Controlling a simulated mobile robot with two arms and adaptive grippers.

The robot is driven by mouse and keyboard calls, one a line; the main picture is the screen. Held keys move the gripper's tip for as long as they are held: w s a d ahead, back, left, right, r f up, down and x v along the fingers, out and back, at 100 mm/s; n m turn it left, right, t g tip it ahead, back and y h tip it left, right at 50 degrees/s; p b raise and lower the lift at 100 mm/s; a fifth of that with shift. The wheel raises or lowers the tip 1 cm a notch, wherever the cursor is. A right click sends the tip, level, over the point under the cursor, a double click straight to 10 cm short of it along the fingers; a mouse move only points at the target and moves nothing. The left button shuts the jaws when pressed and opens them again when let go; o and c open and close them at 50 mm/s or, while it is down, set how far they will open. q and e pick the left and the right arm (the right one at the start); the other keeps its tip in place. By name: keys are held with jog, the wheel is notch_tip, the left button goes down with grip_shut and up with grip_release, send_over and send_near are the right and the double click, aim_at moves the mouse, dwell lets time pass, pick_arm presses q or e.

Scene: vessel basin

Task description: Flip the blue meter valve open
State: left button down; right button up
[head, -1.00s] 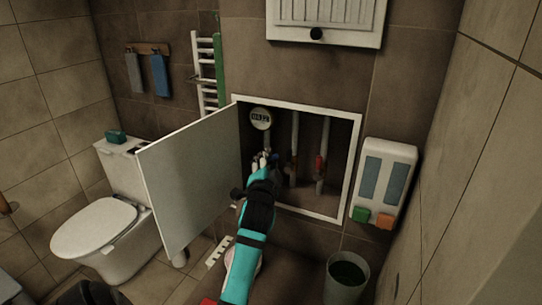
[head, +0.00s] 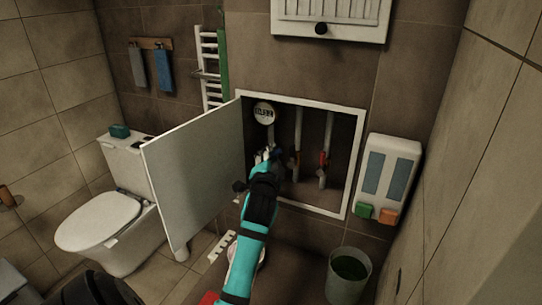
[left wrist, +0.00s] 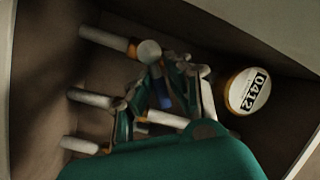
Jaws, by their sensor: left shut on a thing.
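The blue meter valve (head: 278,154) is on the leftmost pipe inside the open wall cabinet, below the round white meter (head: 264,113). My left gripper (head: 267,156) reaches into the cabinet at this valve. In the left wrist view, the blue handle (left wrist: 164,93) lies between the green-sided fingers of the left gripper (left wrist: 160,98), which is shut on it. The meter dial (left wrist: 248,90) shows to the right there. The fingers hide part of the valve, so its exact angle is hard to tell. My right gripper is out of view.
The cabinet door (head: 195,180) stands open to the left, close to my arm. Two more pipes, one with a red handle (head: 323,158), are right of the blue valve. A dispenser (head: 388,180) hangs right of the cabinet, and a bucket (head: 348,275) stands below.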

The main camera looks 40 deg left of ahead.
pick_arm(q)
jog(key=shift+n+p, duration=0.3)
jog(key=shift+p, duration=0.25)
jog(key=n+h+p, duration=0.1)
jog(key=n+p, duration=0.1)
jog(key=p, duration=0.2)
jog(key=a+n+g+h+p, duration=0.1)
jog(key=n+p, duration=0.2)
jog(key=p, duration=0.1)
jog(key=a+n+h+p, duration=0.1)
jog(key=n+p, duration=0.2)
jog(key=shift+s+r+h+p, duration=0.3)
jog(key=shift+s+r+p, duration=0.05)
jog(key=shift+p, duration=0.05)
jog(key=shift+f+n, duration=0.1)
jog(key=shift+n, duration=0.2)
jog(key=c, duration=1.4)
grip_release()
jog(key=shift+c, duration=0.2)
jog(key=shift+o, duration=0.3)
jog(key=shift+w+r, duration=0.15)
jog(key=shift+r, duration=0.05)
